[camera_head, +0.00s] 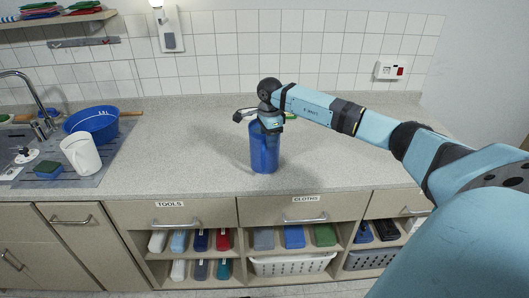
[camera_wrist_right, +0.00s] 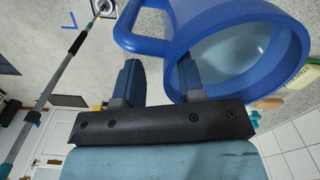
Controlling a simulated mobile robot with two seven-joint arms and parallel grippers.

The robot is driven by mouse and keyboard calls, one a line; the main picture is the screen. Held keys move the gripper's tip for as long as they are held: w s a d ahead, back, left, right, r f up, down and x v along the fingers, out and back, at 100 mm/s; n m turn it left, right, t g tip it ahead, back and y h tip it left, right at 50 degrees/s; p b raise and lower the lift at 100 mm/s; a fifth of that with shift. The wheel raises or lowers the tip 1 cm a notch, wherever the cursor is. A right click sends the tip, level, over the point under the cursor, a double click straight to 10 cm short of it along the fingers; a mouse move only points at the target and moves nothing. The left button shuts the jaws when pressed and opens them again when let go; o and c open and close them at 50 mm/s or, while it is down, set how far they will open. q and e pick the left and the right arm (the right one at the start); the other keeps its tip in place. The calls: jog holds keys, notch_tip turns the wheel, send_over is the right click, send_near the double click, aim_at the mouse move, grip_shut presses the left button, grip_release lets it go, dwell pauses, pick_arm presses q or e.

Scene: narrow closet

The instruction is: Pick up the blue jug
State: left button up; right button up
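The blue jug (camera_head: 264,152) stands upright on the grey counter (camera_head: 200,165), near its front edge. My right gripper (camera_head: 268,125) is at the top of the jug, reaching in from the right. In the right wrist view, the jug's open rim (camera_wrist_right: 290,40) and its handle (camera_wrist_right: 140,42) show close beyond my fingers. The two fingers of the right gripper (camera_wrist_right: 160,82) are apart, with a clear gap between them. One finger overlaps the rim's edge in the picture; I cannot tell whether it touches. My left gripper is not in view.
At the left, a blue basin (camera_head: 92,124), a white jug (camera_head: 81,154) and a sponge (camera_head: 48,169) are by the sink. Drawers and open shelves with several cloths and baskets (camera_head: 292,265) lie below. The counter left of the blue jug is clear. A tiled wall stands behind.

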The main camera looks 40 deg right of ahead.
grip_shut()
dwell(1.0)
jog(key=shift+d, duration=0.1)
